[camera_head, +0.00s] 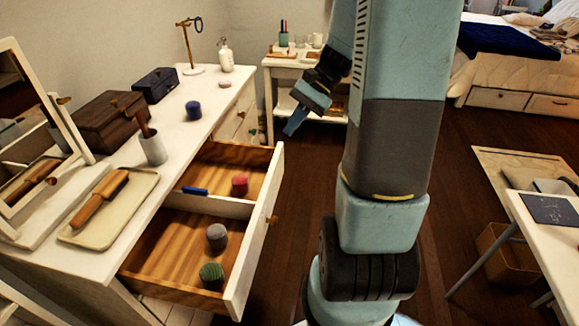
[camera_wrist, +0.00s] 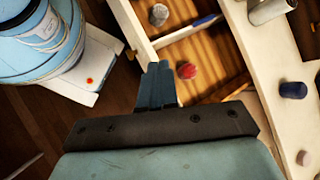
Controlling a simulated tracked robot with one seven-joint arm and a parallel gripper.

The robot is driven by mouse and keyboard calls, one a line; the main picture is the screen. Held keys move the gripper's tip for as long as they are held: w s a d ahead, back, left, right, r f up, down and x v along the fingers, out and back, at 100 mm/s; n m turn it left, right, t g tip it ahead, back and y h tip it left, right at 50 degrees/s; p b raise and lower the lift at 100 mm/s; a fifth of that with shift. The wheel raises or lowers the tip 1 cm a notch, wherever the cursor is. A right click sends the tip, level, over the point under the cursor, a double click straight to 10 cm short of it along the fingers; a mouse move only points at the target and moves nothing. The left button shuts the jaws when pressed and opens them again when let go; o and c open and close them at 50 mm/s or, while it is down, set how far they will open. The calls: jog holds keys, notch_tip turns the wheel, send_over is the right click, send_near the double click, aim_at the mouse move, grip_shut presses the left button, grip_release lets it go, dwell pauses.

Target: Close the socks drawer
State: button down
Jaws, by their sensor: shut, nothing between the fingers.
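The socks drawer (camera_head: 250,245) is pulled open from the white dresser; its front panel faces right. It holds a red sock roll (camera_head: 240,184), a grey roll (camera_head: 216,236) and a green striped roll (camera_head: 211,275), split by a white divider. In the wrist view, the drawer front (camera_wrist: 128,22) runs beside my fingers, with its knob (camera_wrist: 130,54) just to their left. My gripper (camera_head: 290,130) is shut and empty, near the far end of the drawer front. In the wrist view, my fingertips (camera_wrist: 158,68) overlap the drawer's edge; I cannot tell whether they touch it.
A small table (camera_head: 285,61) stands behind. Dark wooden floor (camera_head: 310,190) is clear right of the drawer.

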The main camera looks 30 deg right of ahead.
jog(key=w+d+f+m+t+y, duration=0.2)
jog(key=d+f+m+y, duration=0.15)
jog(key=f, duration=0.25)
jog(key=w+d+f+m+t+y, duration=0.1)
jog(key=w+d+f+m+y, duration=0.1)
jog(key=w+d+f+m, duration=0.25)
jog(key=m+t, duration=0.8)
jog(key=t, duration=0.1)
send_near(282, 166)
jog(key=x, duration=0.7)
jog(key=shift+s+a+r, duration=0.1)
jog(key=shift+s+r, duration=0.15)
